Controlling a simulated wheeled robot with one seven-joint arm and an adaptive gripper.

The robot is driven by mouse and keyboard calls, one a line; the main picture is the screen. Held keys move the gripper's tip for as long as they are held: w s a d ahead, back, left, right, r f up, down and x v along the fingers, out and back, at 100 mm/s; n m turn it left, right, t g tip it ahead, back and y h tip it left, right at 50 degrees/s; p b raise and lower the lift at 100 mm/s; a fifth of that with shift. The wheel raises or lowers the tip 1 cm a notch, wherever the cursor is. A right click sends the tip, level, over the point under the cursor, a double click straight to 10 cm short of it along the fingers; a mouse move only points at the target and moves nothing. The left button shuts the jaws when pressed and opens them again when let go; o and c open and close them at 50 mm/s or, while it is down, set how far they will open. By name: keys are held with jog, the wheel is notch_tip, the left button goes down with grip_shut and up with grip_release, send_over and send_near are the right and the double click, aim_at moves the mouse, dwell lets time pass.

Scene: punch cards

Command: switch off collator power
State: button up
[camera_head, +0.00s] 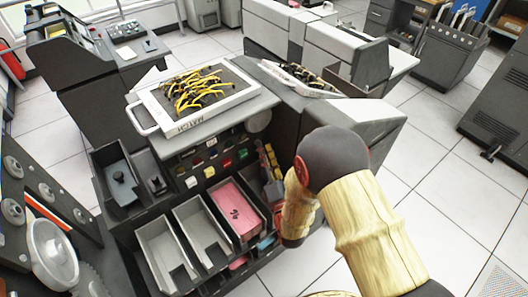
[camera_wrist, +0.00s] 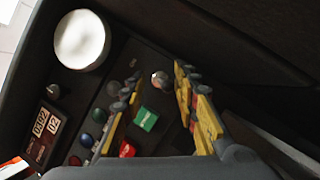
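The collator (camera_head: 172,152) is the dark grey machine in the middle of the head view. Its front panel carries small coloured controls, including a red button (camera_head: 228,160) and a green button (camera_head: 243,153). My gripper (camera_head: 270,162) is at the right end of this panel, with yellow finger pads. In the wrist view, the fingers (camera_wrist: 156,92) are apart with nothing held. The green button (camera_wrist: 145,118) and red button (camera_wrist: 128,148) show between them. A shiny round knob (camera_wrist: 159,80) lies near the fingertips. I cannot tell which control is power, and contact is unclear.
A white-framed plugboard (camera_head: 195,92) with yellow wires lies on the collator top. Card hoppers sit below the panel, one holding pink cards (camera_head: 235,210). A white round lamp (camera_wrist: 82,40) and a counter (camera_wrist: 45,132) are on the panel. Open floor lies right.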

jog(key=v, duration=1.2)
dwell(0.3)
dwell(0.3)
